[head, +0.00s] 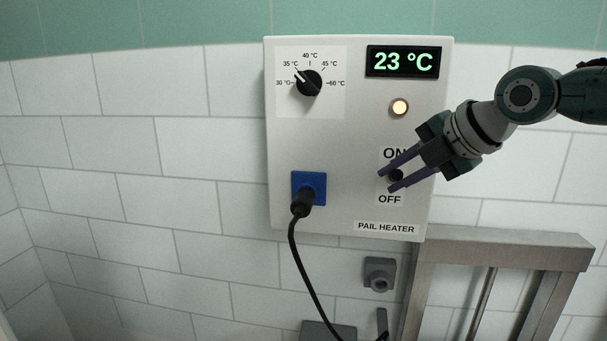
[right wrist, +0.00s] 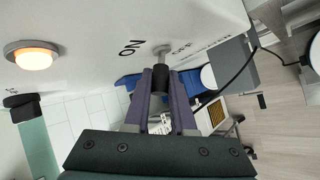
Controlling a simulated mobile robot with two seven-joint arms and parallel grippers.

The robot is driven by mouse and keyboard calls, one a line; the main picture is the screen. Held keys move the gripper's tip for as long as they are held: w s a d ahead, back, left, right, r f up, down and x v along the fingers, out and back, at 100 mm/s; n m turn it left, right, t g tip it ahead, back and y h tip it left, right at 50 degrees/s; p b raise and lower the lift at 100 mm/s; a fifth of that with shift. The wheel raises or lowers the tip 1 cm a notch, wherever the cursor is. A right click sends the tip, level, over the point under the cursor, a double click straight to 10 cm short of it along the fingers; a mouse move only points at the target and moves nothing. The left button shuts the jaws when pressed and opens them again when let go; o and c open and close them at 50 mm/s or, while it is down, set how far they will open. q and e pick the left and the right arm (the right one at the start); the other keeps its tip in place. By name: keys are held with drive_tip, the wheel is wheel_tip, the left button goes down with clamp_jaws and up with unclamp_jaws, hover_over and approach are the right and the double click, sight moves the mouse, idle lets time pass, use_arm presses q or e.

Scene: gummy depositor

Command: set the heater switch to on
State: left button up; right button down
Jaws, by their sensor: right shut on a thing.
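The pail heater box (head: 345,140) is a white panel on the tiled wall. Its heater switch (head: 397,175) is a small black-tipped lever between the ON label above and the OFF label below. My right gripper (head: 385,180) reaches in from the right with its purple fingers around the lever. In the right wrist view the fingers are shut on the black tip of the switch (right wrist: 161,79), and its metal stem shows beyond them. The lever's tilt is hard to tell. The indicator light (head: 400,107) glows orange. My left gripper is not in view.
A black dial (head: 309,82) points to the upper left, and the display (head: 403,62) reads 23 °C. A black cable runs down from the blue socket (head: 318,184). A metal frame (head: 500,247) stands below right. The wall left of the box is clear.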

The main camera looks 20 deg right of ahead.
drive_tip(key=shift+d, duration=0.1)
drive_tip(key=c, duration=0.8)
unclamp_jaws()
drive_tip(key=shift+o, duration=0.2)
drive_tip(key=shift+s+r+b, duration=0.2)
drive_tip(key=shift+s+b, duration=0.1)
drive_tip(key=shift+b, duration=0.1)
drive_tip(key=b+v, duration=0.5)
drive_tip(key=v, duration=0.4)
drive_tip(key=shift+r, duration=0.15)
